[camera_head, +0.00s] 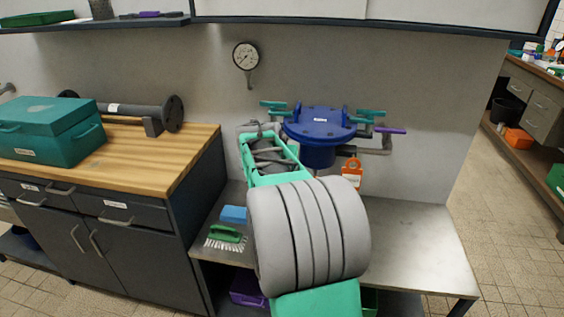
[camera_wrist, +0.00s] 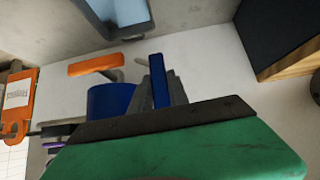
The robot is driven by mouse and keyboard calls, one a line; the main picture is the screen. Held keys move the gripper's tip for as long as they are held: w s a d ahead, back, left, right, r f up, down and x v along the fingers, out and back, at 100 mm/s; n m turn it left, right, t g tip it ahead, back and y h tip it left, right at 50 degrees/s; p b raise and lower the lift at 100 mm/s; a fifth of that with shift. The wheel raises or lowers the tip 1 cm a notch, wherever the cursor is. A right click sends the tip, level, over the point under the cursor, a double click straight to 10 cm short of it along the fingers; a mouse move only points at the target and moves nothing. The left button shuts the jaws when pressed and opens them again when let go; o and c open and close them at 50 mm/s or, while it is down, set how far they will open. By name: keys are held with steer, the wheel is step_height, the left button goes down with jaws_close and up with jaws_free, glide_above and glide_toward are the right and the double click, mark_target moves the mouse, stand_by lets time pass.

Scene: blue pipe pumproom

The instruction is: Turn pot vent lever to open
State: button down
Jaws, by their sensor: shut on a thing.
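The blue pot (camera_head: 318,127), with a bolted round lid, stands against the back wall and also shows in part in the wrist view (camera_wrist: 108,102). Teal levers (camera_head: 277,105) sit at its upper left and right, and a purple lever (camera_head: 391,130) is at its right. In the wrist view, my gripper (camera_wrist: 160,88) is shut on an upright blue lever (camera_wrist: 157,72) between its grey fingers. I cannot read any label on it. An orange lever (camera_wrist: 95,65) is just left of it, apart from the fingers. In the head view my own arm hides the fingertips and the held lever.
An orange tag (camera_head: 352,172) hangs below the pot's right side. A pressure gauge (camera_head: 245,56) is on the wall. A blue sponge (camera_head: 233,214) and a green brush (camera_head: 227,234) lie on the metal bench (camera_head: 420,235). The bench's right part is clear. A wooden-topped cabinet (camera_head: 140,160) stands left.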

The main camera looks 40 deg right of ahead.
steer(key=c, duration=1.3)
jaws_free()
steer(key=v, duration=0.7)
steer(key=shift+s+a+r, duration=0.15)
steer(key=shift+a+r, duration=0.05)
steer(key=shift+r, duration=0.05)
steer(key=s+a+r+n+y+p, duration=0.15)
steer(key=a+p, duration=0.25)
steer(key=a, duration=0.4)
steer(key=s+a+r+n+y+p, duration=0.1)
steer(key=a+n+y+p, duration=0.2)
steer(key=a, duration=0.5)
steer(key=s+a+n+y+p, duration=0.1)
steer(key=s+a+n+p, duration=0.1)
steer(key=s+a, duration=0.2)
steer(key=s+a+n+g+p, duration=0.1)
steer(key=s+a+n+p, duration=0.1)
steer(key=s+a, duration=0.2)
steer(key=s+a+f+n+g+y+p, duration=0.1)
steer(key=s+a, duration=0.3)
steer(key=a, duration=0.4)
steer(key=shift+s+f+n+y+p, duration=0.1)
steer(key=shift+n+y+p, duration=0.35)
steer(key=shift+p, duration=0.45)
